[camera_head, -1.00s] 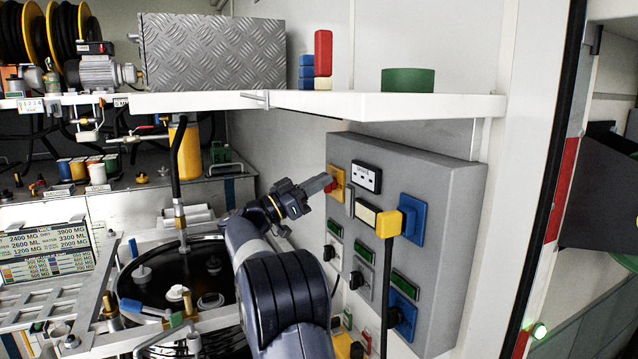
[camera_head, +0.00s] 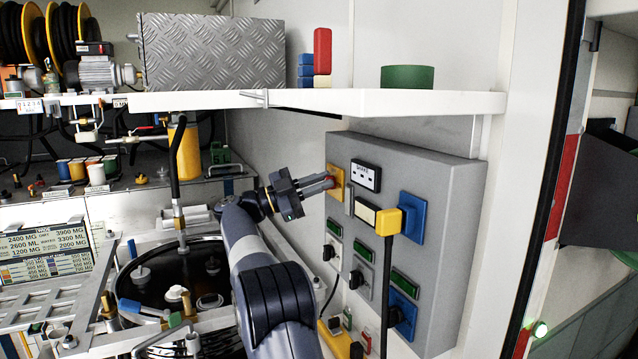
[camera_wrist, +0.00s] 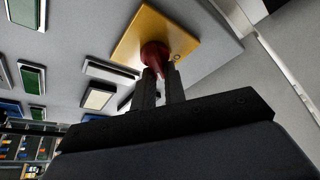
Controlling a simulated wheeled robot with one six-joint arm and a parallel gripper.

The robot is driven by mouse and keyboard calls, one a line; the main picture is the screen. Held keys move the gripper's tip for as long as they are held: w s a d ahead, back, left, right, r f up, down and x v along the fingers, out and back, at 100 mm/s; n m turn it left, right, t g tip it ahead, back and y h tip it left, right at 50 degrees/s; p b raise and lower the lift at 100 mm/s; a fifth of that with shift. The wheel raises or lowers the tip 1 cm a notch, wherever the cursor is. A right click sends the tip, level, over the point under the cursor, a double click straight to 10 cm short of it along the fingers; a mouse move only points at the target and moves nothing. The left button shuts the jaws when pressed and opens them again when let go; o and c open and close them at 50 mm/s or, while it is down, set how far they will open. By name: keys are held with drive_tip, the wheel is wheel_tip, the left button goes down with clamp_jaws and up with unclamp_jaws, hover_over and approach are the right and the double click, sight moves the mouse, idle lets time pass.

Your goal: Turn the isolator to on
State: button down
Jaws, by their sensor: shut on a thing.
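The isolator is a red knob (camera_wrist: 154,55) on a yellow square plate (camera_head: 336,180) at the upper left of the grey panel (camera_head: 440,215). My gripper (camera_head: 331,182) reaches the knob from the left. In the wrist view its two dark fingers (camera_wrist: 163,80) are shut on the red knob, one on each side. The knob is mostly hidden by the fingers in the head view. The yellow plate (camera_wrist: 135,37) looks tilted in the wrist view. I cannot read any on or off marking.
Black rotary knobs (camera_head: 356,279) and green indicators are below. A white shelf (camera_head: 400,103) overhangs the panel. A black cable hangs from the plug.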

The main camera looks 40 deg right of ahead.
drive_tip(key=m+y+p, duration=0.1)
drive_tip(key=m, duration=0.3)
drive_tip(key=m+y, duration=0.2)
drive_tip(key=m, duration=0.1)
drive_tip(key=m+y+p, duration=0.1)
drive_tip(key=m, duration=0.3)
drive_tip(key=shift+s+f+m+p, duration=0.15)
drive_tip(key=shift+f+m+p, duration=0.15)
drive_tip(key=shift+f, duration=0.05)
idle(0.3)
drive_tip(key=c, duration=1.5)
unclamp_jaws()
drive_tip(key=shift+o, duration=0.2)
drive_tip(key=shift+a+y, duration=0.15)
drive_tip(key=shift+y, duration=0.15)
